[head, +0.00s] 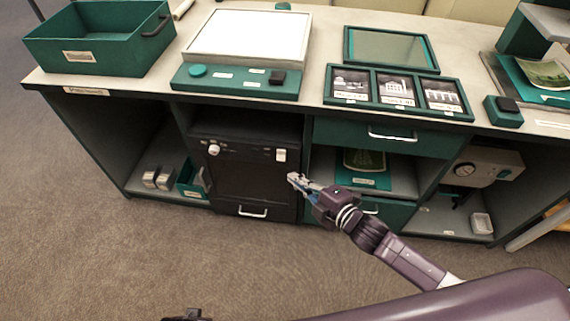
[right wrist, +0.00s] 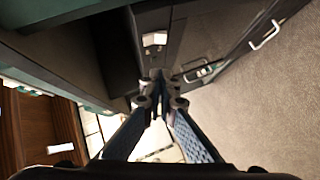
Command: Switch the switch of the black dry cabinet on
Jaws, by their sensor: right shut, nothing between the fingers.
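The black dry cabinet (head: 246,177) sits in the lower part of the counter, left of centre in the head view. Its top panel has a round knob (head: 213,150) at the left and a small white switch (head: 281,155) at the right. A white switch-like piece on a dark panel (right wrist: 154,40) also shows in the right wrist view, beyond the fingertips. My right gripper (head: 293,179) is shut and empty, in front of the cabinet's right side and a little below the switch in the head view. A dark part at the bottom edge (head: 185,315) may be my left gripper; its fingers cannot be made out.
On the counter are a green bin (head: 100,45), a light panel (head: 250,35) and a framed picture set (head: 395,105). A drawer (head: 390,140) and shelf are right of the cabinet. A gauge unit (head: 480,168) stands further right. The floor in front is clear.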

